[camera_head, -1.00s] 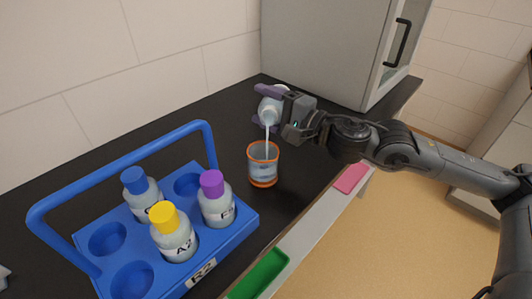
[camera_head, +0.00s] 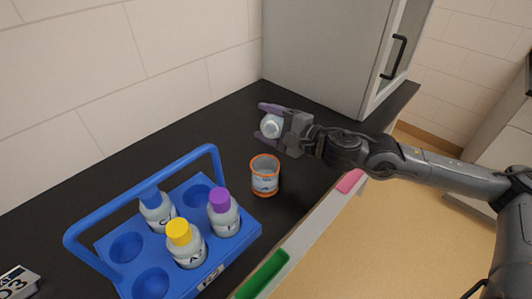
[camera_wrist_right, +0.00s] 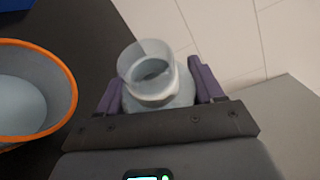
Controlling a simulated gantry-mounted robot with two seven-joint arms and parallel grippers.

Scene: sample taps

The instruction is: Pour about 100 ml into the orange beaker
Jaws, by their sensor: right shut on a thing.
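The orange beaker (camera_head: 265,176), clear with an orange rim and base, stands on the black counter. It holds some pale liquid, which also shows in the right wrist view (camera_wrist_right: 30,95). My right gripper (camera_head: 269,121) is shut on an uncapped bottle (camera_head: 271,125), behind the beaker and apart from it. In the right wrist view the bottle (camera_wrist_right: 155,80) sits between the purple fingers with its open mouth showing. No stream leaves it. How much liquid is in the beaker cannot be read. My left gripper is not in view.
A blue carrier (camera_head: 252,232) with a handle holds bottles with blue (camera_head: 149,195), yellow (camera_head: 179,232) and purple (camera_head: 219,200) caps, at the front left. A green tray (camera_head: 263,275) and pink item (camera_head: 349,181) lie along the front edge. A grey cabinet (camera_head: 320,55) stands behind.

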